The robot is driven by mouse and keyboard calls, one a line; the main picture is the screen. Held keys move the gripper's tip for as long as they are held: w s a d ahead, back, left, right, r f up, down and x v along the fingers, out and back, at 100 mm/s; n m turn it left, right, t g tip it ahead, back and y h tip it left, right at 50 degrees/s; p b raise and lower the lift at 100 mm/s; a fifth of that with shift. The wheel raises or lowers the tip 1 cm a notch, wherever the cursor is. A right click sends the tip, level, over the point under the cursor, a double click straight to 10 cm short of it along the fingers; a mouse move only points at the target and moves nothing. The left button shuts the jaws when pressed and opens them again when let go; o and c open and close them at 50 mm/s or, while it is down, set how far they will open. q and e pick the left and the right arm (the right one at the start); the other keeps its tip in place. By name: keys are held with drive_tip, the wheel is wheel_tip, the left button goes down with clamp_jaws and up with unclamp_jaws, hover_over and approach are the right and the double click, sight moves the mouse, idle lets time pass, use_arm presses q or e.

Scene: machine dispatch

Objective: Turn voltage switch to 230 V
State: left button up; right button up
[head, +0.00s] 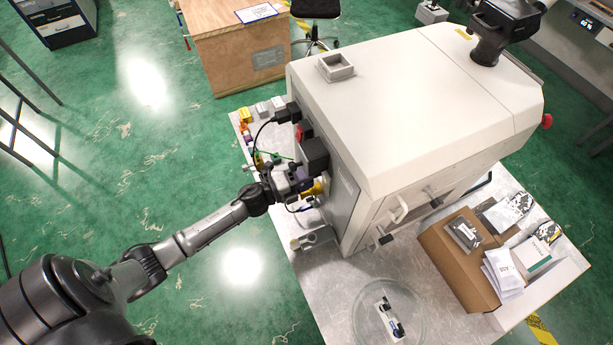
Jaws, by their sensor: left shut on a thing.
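A large white machine (400,95) stands on a grey metal table, its connector side facing left. My left gripper (303,185) is at that side, beside a black box-shaped part (315,155) and a yellow part (313,189). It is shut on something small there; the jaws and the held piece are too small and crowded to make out. A red part (304,131) and a black plug with a cable (288,113) sit higher on the same side. The voltage switch cannot be picked out. My right gripper is not in view.
Several small coloured parts (246,117) lie along the table's left edge. A cardboard box (456,262) with packets stands at the right. A clear round dish (361,318) holding a small device is at the front. A square grey holder (336,67) sits on the machine's top.

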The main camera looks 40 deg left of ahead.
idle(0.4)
use_arm(q)
drive_tip(key=o, duration=0.7)
drive_tip(key=shift+o, duration=1.1)
drive_tip(key=b+v, duration=0.2)
drive_tip(key=v, duration=1.1)
drive_tip(key=shift+s+b, duration=0.4)
drive_tip(key=shift+a, duration=0.15)
